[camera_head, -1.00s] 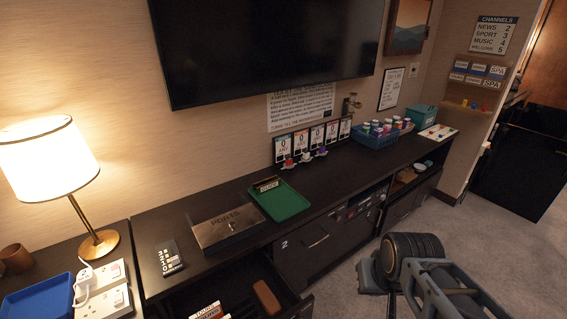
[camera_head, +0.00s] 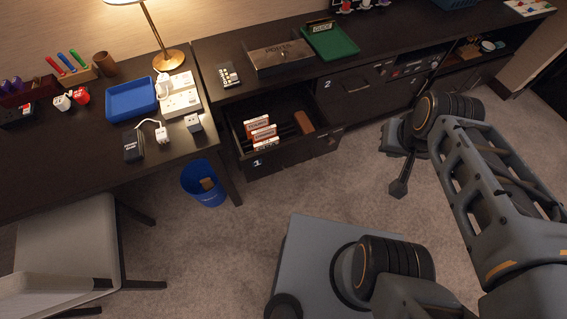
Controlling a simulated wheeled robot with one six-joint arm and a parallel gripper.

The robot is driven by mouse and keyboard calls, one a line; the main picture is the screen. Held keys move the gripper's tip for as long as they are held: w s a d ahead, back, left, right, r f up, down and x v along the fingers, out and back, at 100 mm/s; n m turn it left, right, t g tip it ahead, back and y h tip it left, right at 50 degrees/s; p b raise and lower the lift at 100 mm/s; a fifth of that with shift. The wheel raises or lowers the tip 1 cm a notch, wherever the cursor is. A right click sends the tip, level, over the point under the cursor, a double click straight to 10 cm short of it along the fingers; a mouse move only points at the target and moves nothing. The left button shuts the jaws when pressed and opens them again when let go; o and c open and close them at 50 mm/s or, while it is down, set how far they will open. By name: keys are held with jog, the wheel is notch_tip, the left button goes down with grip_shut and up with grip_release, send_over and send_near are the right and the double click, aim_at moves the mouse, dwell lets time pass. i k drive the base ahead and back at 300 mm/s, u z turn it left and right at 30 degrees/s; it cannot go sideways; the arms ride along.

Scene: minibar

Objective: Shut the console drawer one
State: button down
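Console drawer one (camera_head: 283,158), marked with a white 1, is pulled out from the dark console (camera_head: 215,58). Inside stand several red-and-white packets (camera_head: 261,133) and a brown block-like object (camera_head: 304,122). My gripper (camera_head: 398,189) hangs at the end of my arm, to the right of the drawer and apart from it, over the carpet in the picture. It is small and dark, and its fingers cannot be told apart.
A blue bin (camera_head: 205,184) stands left of the drawer beside the desk. A grey chair (camera_head: 68,240) is at the lower left. Drawer two's front (camera_head: 345,88) is right of drawer one. Carpet (camera_head: 255,225) in front is clear down to my base.

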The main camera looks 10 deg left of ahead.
aim_at(294, 149)
jog(key=u, duration=0.25)
jog(key=i, duration=0.45)
jog(key=z, duration=0.1)
jog(key=k, duration=0.7)
jog(key=u, duration=1.1)
jog(key=i, duration=0.35)
jog(key=z, duration=0.3)
